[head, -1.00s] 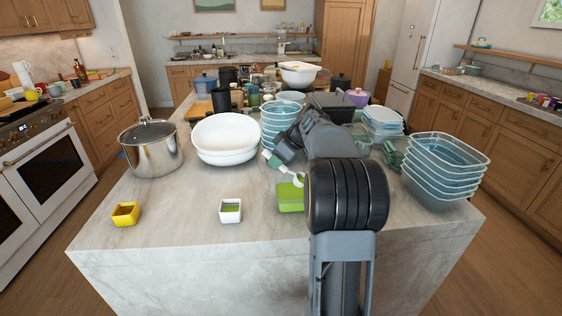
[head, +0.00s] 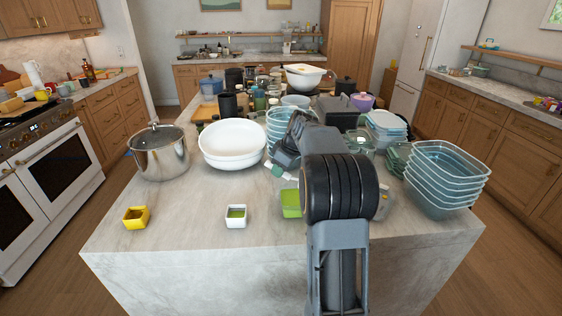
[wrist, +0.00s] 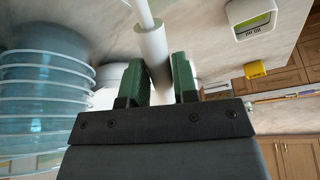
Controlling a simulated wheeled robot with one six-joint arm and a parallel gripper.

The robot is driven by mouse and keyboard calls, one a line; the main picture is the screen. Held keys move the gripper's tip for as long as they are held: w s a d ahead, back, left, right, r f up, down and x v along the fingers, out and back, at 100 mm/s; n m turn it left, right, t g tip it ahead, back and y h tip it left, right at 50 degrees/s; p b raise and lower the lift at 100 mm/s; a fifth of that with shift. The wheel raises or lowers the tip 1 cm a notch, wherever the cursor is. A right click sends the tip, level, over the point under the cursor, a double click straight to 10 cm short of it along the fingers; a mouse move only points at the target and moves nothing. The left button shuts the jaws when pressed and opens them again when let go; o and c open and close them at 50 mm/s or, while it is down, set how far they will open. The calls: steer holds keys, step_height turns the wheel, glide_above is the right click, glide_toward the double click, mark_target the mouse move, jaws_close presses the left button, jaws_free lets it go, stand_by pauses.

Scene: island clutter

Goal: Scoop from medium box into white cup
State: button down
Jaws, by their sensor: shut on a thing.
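The white cup (head: 236,216) stands upright near the island's front edge with green contents; it also shows at the top right of the wrist view (wrist: 252,20). A green box (head: 291,203), perhaps the medium box, stands to its right, partly hidden by my arm. My gripper (wrist: 158,62) has green fingers shut on the white handle of a scoop (wrist: 150,38). The handle runs out of the top of the wrist view, so the scoop's bowl is hidden. In the head view my gripper is mostly behind my arm, above the counter behind the green box.
A yellow cup (head: 135,217) stands at the front left. A steel pot (head: 160,153), white bowls (head: 232,145) and stacked blue bowls (head: 279,123) stand behind. Stacked clear containers (head: 445,178) stand at the right. The counter between the two cups is clear.

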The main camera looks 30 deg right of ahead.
steer(key=shift+w+a+f+g+h+p, duration=0.15)
steer(key=shift+f+g+h+p, duration=0.5)
steer(key=shift+p, duration=0.75)
steer(key=shift+w+a+f+g+h+p, duration=0.15)
steer(key=shift+f+g+h+p, duration=0.25)
steer(key=shift+g+p, duration=0.7)
steer(key=shift+f+h+p, duration=0.25)
steer(key=shift+f+p, duration=0.25)
steer(key=shift+p, duration=0.25)
steer(key=shift+r, duration=0.15)
steer(key=shift+r+p, duration=1.6)
steer(key=shift+r, duration=0.25)
